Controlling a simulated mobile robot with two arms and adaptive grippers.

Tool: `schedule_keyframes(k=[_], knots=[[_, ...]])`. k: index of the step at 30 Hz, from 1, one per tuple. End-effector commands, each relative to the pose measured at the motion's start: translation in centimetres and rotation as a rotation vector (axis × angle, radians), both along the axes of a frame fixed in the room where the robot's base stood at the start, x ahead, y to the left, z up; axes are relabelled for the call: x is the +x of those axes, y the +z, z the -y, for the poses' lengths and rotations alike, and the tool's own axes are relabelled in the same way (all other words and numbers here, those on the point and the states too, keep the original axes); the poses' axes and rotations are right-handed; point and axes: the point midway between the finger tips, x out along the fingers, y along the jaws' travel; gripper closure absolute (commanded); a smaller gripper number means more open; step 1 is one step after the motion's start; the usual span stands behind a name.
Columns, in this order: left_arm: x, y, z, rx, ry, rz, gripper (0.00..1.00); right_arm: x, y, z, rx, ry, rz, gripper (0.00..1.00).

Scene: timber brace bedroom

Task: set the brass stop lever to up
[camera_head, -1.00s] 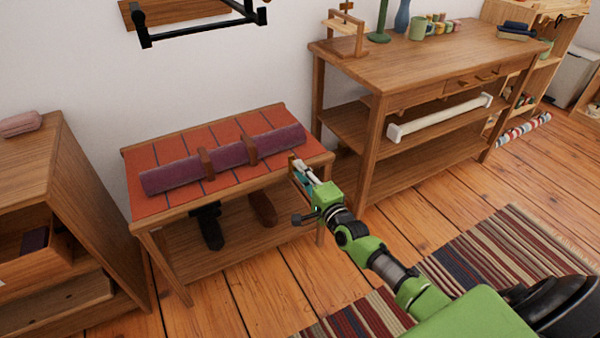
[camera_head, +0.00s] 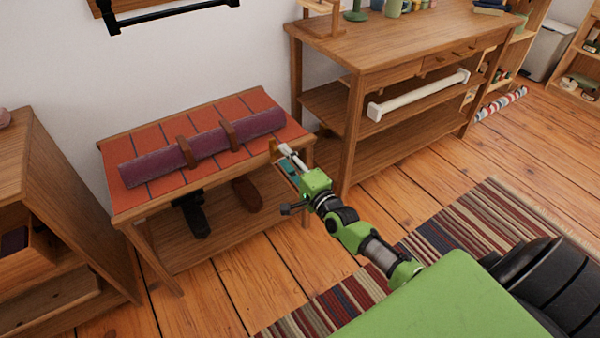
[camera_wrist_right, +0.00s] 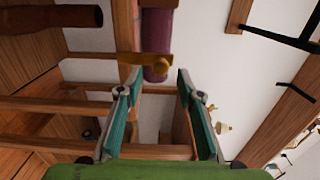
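The brass stop lever (camera_wrist_right: 148,61) shows in the right wrist view as a gold bar with a rounded knob, in front of the end of a purple roll (camera_wrist_right: 157,30). It is a small brass patch (camera_head: 274,150) at the right end of the bench (camera_head: 150,208) in the head view. My right gripper (camera_wrist_right: 158,80) is open, its teal-padded fingers apart and nothing between them. The lever lies just beyond the fingertips; I cannot tell if they touch. In the head view the right gripper (camera_head: 283,153) is at the bench's right edge. My left gripper is not in view.
The purple roll (camera_head: 160,165) lies on the red-topped bench between wooden uprights. Dark objects (camera_head: 192,213) sit below. A wooden worktable (camera_head: 420,50) stands to the right, a cabinet (camera_head: 50,175) to the left. A striped rug (camera_head: 440,240) covers part of the floor.

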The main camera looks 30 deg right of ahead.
Motion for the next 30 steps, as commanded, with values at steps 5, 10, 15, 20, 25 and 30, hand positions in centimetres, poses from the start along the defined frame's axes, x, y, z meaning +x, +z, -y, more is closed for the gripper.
schedule_keyframes(k=[5,10,15,20,25,30], knots=[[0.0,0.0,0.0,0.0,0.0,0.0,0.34,-3.5,-0.1,0.2,0.0,0.0,-0.003,0.66],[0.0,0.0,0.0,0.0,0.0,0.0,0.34,-6.6,-0.1,0.3,-0.001,0.0,-0.002,0.66],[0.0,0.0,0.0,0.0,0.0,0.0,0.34,-8.7,-0.1,0.4,0.0,-0.001,-0.002,0.66],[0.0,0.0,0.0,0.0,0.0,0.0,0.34,-9.6,0.1,0.4,0.001,-0.001,0.001,0.66],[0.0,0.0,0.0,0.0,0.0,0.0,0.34,-9.7,0.1,0.4,0.0,-0.001,0.001,0.66],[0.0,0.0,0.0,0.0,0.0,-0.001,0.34,-9.7,0.1,0.4,0.0,-0.001,0.001,0.66]])
